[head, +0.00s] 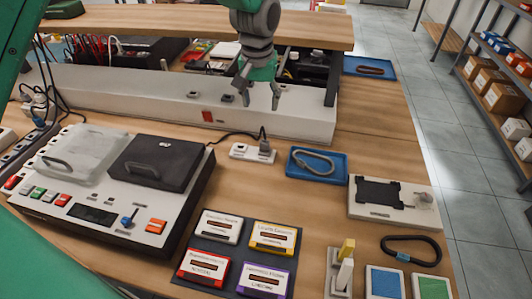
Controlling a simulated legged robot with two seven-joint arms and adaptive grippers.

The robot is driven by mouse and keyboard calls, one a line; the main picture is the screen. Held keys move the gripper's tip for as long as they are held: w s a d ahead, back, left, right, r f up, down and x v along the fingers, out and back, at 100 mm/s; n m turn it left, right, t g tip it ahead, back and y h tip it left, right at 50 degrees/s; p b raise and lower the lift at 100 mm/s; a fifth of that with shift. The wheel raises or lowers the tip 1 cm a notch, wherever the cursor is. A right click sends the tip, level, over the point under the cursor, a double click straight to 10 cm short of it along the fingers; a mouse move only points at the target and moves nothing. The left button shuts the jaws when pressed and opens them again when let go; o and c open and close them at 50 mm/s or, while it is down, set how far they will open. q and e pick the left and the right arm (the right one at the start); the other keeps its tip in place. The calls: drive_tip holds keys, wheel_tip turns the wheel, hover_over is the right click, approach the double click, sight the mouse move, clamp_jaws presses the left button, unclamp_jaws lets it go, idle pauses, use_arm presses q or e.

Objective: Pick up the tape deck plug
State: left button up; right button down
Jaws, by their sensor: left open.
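The tape deck plug (264,143) is a small dark grey block standing upright in the right end of a short white socket strip (240,153). A black cord (232,134) runs from near the back of the tape deck (112,190) towards the plug. The deck, at left, has red, green, white and orange buttons, a pale lid and a black lid, both with handles. My left gripper (260,98) hangs fingers down, open and empty, above and behind the plug, apart from it. My right gripper is not in view.
Behind the plug runs a long white panel (180,105) under a raised wooden shelf (190,22). A blue tray (317,163) with a grey loop lies right of the plug. Several cassettes (272,237) lie in front. Bare wood (220,185) lies between deck and cassettes.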

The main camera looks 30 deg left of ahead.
sight(265, 142)
use_arm(q)
drive_tip(key=f, duration=0.7)
drive_tip(key=w+f+b, duration=0.1)
drive_tip(key=f, duration=0.2)
drive_tip(key=shift+w+a+f, duration=0.1)
drive_tip(key=shift+a+f, duration=0.05)
drive_tip(key=shift+a, duration=0.05)
drive_tip(key=f, duration=0.5)
drive_tip(key=shift+w+d+f, duration=0.1)
drive_tip(key=shift+w+d, duration=0.15)
drive_tip(key=shift+d, duration=0.15)
clamp_jaws()
